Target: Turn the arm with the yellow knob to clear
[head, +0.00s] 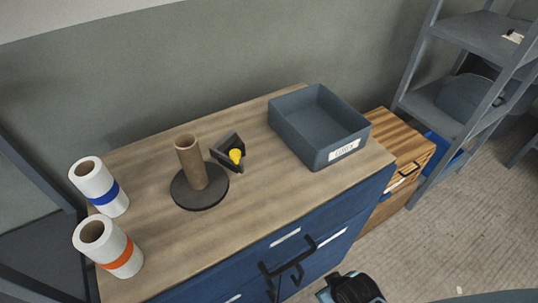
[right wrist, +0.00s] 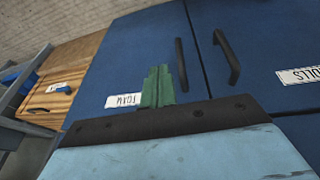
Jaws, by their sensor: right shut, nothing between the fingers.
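The yellow knob (head: 236,156) sits on a dark angular arm or bracket (head: 225,145) on the wooden cabinet top, just right of a round dark stand (head: 200,194) with an upright brown cardboard core (head: 190,160). I cannot tell from here what the bracket's exact resting position is. My right gripper's green fingers (right wrist: 157,86) are shut and empty in the right wrist view, in front of the blue cabinet doors. Part of my right arm shows at the bottom of the head view, well below and right of the knob. My left gripper is not in view.
A grey-blue open bin (head: 319,125) stands at the top's right. Two white rolls, one blue-banded (head: 99,185), one orange-banded (head: 107,247), stand at left. Dark handles (head: 282,268) project from the blue cabinet front. A wooden crate (head: 400,150) and grey shelf (head: 470,80) are right.

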